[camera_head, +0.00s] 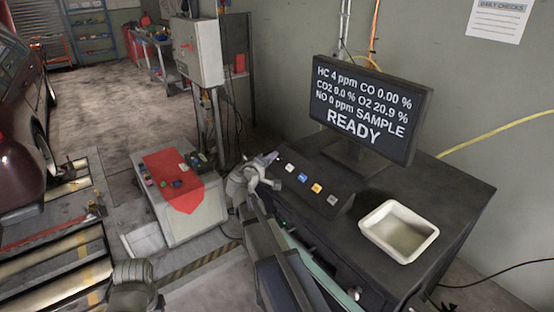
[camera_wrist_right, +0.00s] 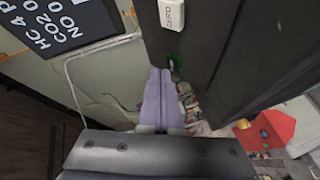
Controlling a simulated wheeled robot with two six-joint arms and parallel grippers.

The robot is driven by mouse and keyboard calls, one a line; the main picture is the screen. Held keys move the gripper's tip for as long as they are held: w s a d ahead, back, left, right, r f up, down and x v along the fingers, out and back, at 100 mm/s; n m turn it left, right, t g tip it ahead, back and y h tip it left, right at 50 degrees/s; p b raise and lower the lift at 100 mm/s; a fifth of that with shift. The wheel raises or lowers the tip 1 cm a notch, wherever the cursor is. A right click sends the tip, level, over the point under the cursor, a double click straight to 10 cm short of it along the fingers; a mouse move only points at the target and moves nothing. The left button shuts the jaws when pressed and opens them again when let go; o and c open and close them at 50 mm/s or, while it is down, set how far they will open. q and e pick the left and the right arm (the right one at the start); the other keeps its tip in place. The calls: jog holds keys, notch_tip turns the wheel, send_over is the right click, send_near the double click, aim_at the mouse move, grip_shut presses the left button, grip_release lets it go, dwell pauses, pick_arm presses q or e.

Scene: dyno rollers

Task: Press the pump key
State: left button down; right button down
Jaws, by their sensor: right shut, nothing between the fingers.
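My left gripper is not seen.
A monitor (camera_head: 366,108) reading READY stands behind the panel. A white tray (camera_head: 427,214) lies on the cabinet (camera_head: 463,190) at right. A cart with a red cloth (camera_head: 172,172) stands left of my right arm. A grey box (camera_head: 198,52) stands behind.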

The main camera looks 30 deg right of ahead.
jog(key=shift+d+f, duration=0.3)
jog(key=shift+f, duration=0.05)
jog(key=shift+b, duration=0.3)
jog(key=shift+a+r+p, duration=0.3)
jog(key=shift+r+p, duration=0.05)
jog(key=shift+p, duration=0.05)
dwell(0.4)
jog(key=shift+s+a+r+p, duration=0.1)
jog(key=shift+a+r+p, duration=0.65)
jog(key=shift+r+p, duration=0.35)
jog(key=shift+s+a+r+p, duration=0.1)
jog(key=shift+a+r+p, duration=1.05)
jog(key=shift+r+p, duration=0.05)
